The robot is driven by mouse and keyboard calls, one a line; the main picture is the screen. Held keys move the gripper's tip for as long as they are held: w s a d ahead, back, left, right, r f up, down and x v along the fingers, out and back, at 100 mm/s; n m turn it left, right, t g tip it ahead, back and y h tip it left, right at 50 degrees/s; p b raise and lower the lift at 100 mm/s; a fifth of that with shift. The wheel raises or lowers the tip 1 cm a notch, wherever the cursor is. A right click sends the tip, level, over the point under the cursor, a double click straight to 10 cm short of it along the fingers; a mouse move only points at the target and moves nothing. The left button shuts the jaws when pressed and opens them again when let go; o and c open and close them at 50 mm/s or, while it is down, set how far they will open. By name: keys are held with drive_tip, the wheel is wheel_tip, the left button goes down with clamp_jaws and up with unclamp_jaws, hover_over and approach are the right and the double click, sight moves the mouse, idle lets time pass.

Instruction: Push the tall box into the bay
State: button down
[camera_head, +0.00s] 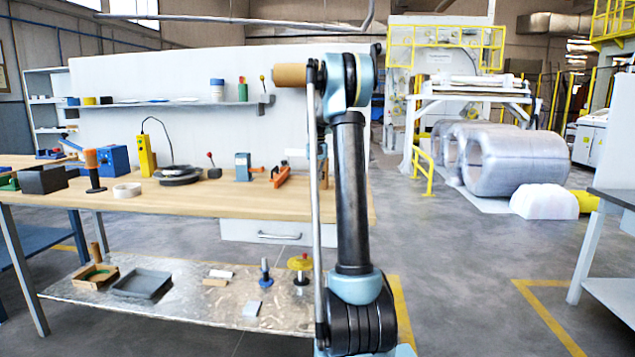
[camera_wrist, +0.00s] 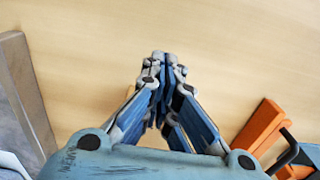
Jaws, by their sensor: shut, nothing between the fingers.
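My gripper (camera_wrist: 162,64) is shut and empty in the wrist view, with bare wooden tabletop beyond its fingertips. In the head view it is mostly hidden behind my arm. I cannot tell for sure which thing is the tall box. A blue box (camera_head: 114,159) and an upright yellow box-like unit (camera_head: 147,157) with a black cable stand on the left half of the workbench (camera_head: 220,197). Both are well to the left of my arm. I cannot make out a bay with certainty.
An orange tool (camera_head: 279,176) lies on the bench near my arm; an orange thing (camera_wrist: 262,126) shows right of my gripper. A black disc (camera_head: 180,174), white ring (camera_head: 127,190) and dark grey bin (camera_head: 43,180) are further left. The bench's front middle is clear.

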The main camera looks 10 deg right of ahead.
drive_tip(key=shift+s+a, duration=0.3)
drive_tip(key=shift+s, duration=0.45)
wheel_tip(320, 180, up, 10)
drive_tip(key=s+a, duration=0.2)
drive_tip(key=s, duration=1.1)
drive_tip(key=s+a+f+n+t, duration=0.1)
drive_tip(key=s+f, duration=0.1)
drive_tip(key=s, duration=0.5)
drive_tip(key=s+a+f+n, duration=0.1)
drive_tip(key=s+f, duration=0.2)
drive_tip(key=s, duration=0.4)
drive_tip(key=s+a+f+n+t, duration=0.1)
drive_tip(key=s+f+n, duration=0.1)
drive_tip(key=s+f, duration=1.9)
drive_tip(key=s, duration=0.2)
drive_tip(key=shift+s, duration=0.35)
